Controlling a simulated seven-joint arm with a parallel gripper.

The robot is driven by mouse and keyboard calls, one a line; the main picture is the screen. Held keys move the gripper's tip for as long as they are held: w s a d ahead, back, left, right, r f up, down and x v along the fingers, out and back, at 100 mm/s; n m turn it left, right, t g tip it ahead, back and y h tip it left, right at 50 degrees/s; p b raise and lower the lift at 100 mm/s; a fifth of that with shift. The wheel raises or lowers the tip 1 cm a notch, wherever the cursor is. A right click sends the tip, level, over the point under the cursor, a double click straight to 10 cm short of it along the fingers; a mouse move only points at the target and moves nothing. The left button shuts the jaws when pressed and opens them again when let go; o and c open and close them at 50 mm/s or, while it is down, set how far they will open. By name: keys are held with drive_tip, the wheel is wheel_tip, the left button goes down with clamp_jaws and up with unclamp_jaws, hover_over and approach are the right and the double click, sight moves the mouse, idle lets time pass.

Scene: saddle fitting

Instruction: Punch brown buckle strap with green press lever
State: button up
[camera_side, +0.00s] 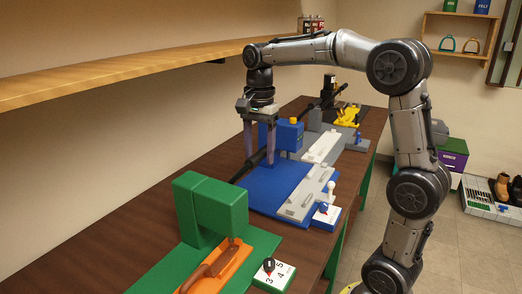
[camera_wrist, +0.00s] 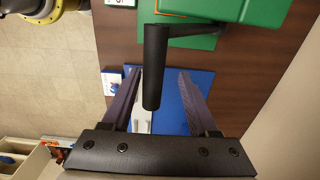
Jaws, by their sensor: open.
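The green press (camera_side: 212,205) stands at the front left on a green base, and its green body also shows at the top of the wrist view (camera_wrist: 240,10). Its black lever (camera_wrist: 155,65) sticks out from it; the grip end hangs between my fingers in the wrist view, and part of the lever shows in the side view (camera_side: 248,167). The brown buckle strap (camera_side: 208,268) lies in an orange holder (camera_side: 238,261) beside the press head. My gripper (camera_side: 260,158) points down, open, with its fingers on either side of the lever and a gap visible to each.
A numbered dial box (camera_side: 273,272) sits by the orange holder. A blue press (camera_side: 288,135) on a blue base (camera_side: 265,188) stands behind my gripper, with grey and yellow stations farther back. A wooden shelf (camera_side: 130,77) runs along the wall.

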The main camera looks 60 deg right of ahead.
drive_tip(key=shift+r, duration=0.1)
drive_tip(key=shift+s+r, duration=0.1)
drive_tip(key=shift+r, duration=2.75)
